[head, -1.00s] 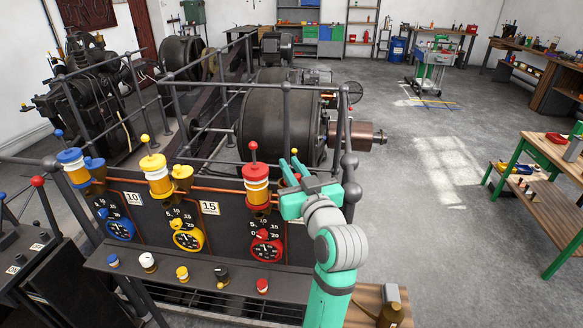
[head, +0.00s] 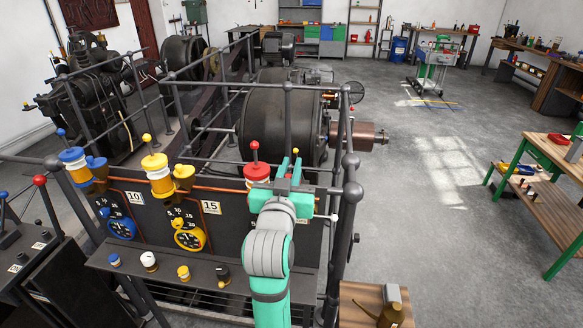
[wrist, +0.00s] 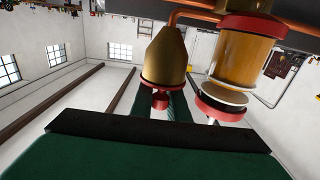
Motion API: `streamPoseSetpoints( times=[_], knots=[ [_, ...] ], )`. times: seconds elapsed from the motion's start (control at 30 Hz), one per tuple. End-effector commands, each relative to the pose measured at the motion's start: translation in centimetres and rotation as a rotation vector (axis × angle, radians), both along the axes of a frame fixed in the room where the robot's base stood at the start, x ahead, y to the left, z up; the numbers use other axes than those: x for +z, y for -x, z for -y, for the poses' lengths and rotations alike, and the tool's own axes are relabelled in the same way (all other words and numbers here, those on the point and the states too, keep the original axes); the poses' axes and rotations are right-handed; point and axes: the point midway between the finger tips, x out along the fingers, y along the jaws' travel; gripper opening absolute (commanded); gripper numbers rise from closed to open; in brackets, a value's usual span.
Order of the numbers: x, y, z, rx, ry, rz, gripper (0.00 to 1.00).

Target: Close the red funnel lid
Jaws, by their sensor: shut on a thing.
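The red funnel lid (wrist: 162,86) is in the wrist view, across the wide end of the brass funnel (wrist: 166,54). It looks seated on the funnel, but I cannot tell if it is fully closed. My gripper (wrist: 160,106) is shut on the lid's small red knob (wrist: 160,100), with a green finger on each side. In the head view my gripper (head: 288,168) is just right of the red-and-white cylinder (head: 257,171). There, my gripper and arm hide most of the funnel and its lid.
The red-banded cylinder also stands close beside the funnel in the wrist view (wrist: 238,62). Yellow (head: 183,172) and blue (head: 95,163) funnels stand further left along the panel (head: 148,215). Metal railings rise behind. Open floor (head: 420,220) lies to the right.

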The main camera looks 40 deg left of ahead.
Motion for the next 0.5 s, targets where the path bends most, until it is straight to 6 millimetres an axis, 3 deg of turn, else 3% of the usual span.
streamPoseSetpoints(
  times=[0.47,0.5],
  knots=[
    [-0.15,-0.04,-0.07,-0.011,0.002,-0.003,0.00],
    [-0.15,-0.04,-0.07,-0.011,0.002,-0.003,0.24]
  ],
)
